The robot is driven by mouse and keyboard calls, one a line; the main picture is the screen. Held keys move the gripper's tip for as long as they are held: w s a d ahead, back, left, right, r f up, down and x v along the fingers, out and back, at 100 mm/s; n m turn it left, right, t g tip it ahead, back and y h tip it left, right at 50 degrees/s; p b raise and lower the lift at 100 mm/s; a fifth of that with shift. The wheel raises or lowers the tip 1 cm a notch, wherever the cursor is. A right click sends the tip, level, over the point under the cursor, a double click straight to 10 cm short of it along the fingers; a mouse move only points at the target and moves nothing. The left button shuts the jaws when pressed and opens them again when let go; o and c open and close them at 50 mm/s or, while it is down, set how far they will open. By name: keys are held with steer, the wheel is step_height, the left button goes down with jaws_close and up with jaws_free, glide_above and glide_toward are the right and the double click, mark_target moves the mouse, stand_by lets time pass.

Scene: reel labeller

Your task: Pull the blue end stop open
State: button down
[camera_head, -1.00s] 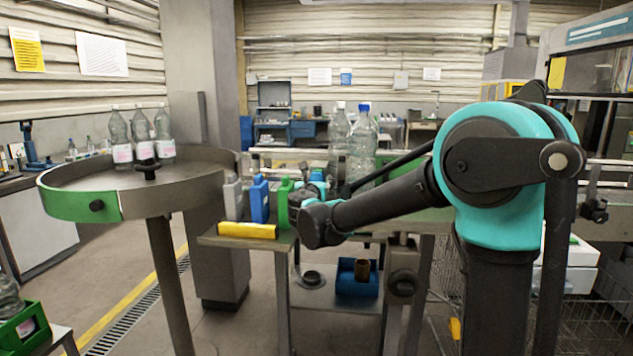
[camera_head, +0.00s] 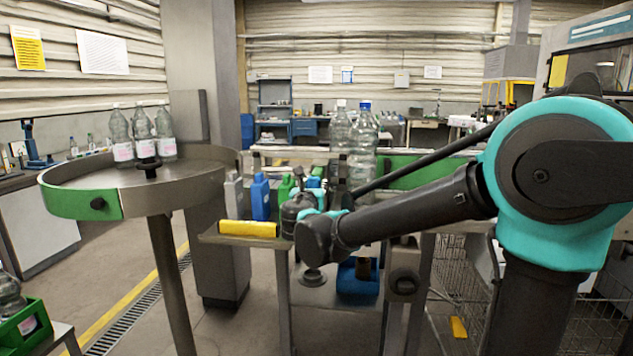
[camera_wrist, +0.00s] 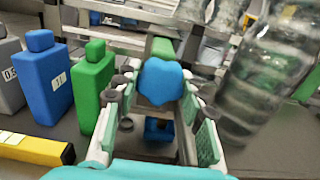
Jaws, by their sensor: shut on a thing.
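The blue end stop (camera_wrist: 160,82) shows in the wrist view as a rounded blue knob in front of a green bar. My gripper (camera_wrist: 159,88) has its two fingers on either side of the knob and is shut on it. In the head view, my gripper (camera_head: 315,200) is at the end of the conveyor, mostly hidden by its own wrist and forearm. The end stop cannot be made out clearly there. I cannot tell how far the stop stands open.
Green (camera_wrist: 92,82) and blue (camera_wrist: 52,80) jugs stand close left of my gripper, with a yellow block (camera_wrist: 35,148) in front. A large clear bottle (camera_wrist: 262,80) is close on the right. A round table (camera_head: 135,190) with several bottles stands left.

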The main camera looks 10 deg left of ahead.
steer(key=s, duration=0.2)
steer(key=shift+s+a, duration=0.1)
steer(key=shift+s, duration=0.25)
steer(key=c, duration=0.9)
jaws_free()
steer(key=s, duration=1.2)
steer(key=shift+a, duration=0.15)
